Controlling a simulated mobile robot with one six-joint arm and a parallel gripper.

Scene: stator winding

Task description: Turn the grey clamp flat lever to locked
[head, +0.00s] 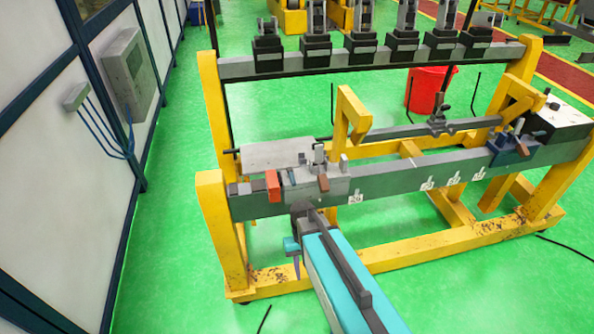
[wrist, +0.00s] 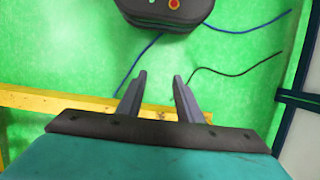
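The grey clamp (head: 305,187) sits on the left part of the long grey rail. It carries a red-orange block-like handle (head: 273,185) on its left and a brown-tipped lever (head: 323,183) at its front. I cannot tell which of these is the flat lever, or its exact setting. My gripper (head: 296,268) hangs below and in front of the rail, under the clamp and apart from it. In the wrist view my gripper (wrist: 158,78) has its two fingers spread with nothing between them. The clamp does not show in the wrist view.
The grey rail (head: 390,181) runs across a yellow frame (head: 213,220). A blue clamp (head: 509,148) sits at the rail's right end. A yellow bracket (head: 349,120) rises behind the grey clamp. A red bucket (head: 426,92) stands behind. Green floor is open in front.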

